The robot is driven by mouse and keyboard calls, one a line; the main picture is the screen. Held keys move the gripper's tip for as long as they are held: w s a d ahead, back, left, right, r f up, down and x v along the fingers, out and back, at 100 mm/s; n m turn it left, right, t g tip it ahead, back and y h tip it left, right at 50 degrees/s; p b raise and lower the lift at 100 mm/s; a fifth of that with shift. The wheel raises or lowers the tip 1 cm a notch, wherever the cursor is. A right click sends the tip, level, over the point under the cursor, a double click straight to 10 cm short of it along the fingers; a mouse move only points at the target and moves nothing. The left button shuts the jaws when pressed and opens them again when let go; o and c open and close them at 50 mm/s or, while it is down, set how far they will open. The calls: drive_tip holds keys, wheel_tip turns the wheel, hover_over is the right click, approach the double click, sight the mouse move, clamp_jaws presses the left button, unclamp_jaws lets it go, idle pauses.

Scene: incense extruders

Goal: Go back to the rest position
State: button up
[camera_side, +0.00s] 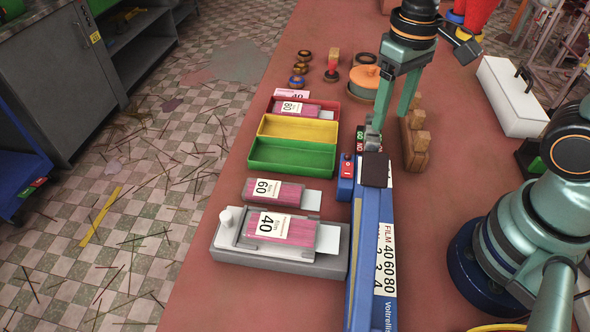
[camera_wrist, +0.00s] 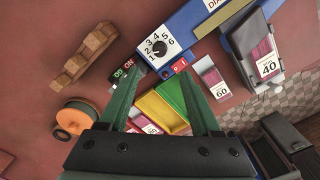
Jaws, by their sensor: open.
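My gripper (camera_side: 390,125) is open and empty, above the table near the far end of a long blue machine (camera_side: 362,270). In the wrist view its two green fingers (camera_wrist: 158,80) stand wide apart, with the coloured trays seen between and beyond them. No object is between the fingers.
Red (camera_side: 330,104), yellow (camera_side: 298,128) and green (camera_side: 290,157) trays stand left of my gripper; a pack marked 80 (camera_side: 297,108) lies in the red one. A 60 pack (camera_side: 273,191) lies nearby; a 40 pack (camera_side: 280,229) sits on a grey device (camera_side: 230,258). A wooden block (camera_side: 415,150) stands right.

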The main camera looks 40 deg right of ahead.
drive_tip(key=shift+r, duration=0.1)
drive_tip(key=w+d+r+t, duration=0.1)
drive_tip(key=d+r+t, duration=0.4)
drive_tip(key=r, duration=0.2)
drive_tip(key=shift+t, duration=0.3)
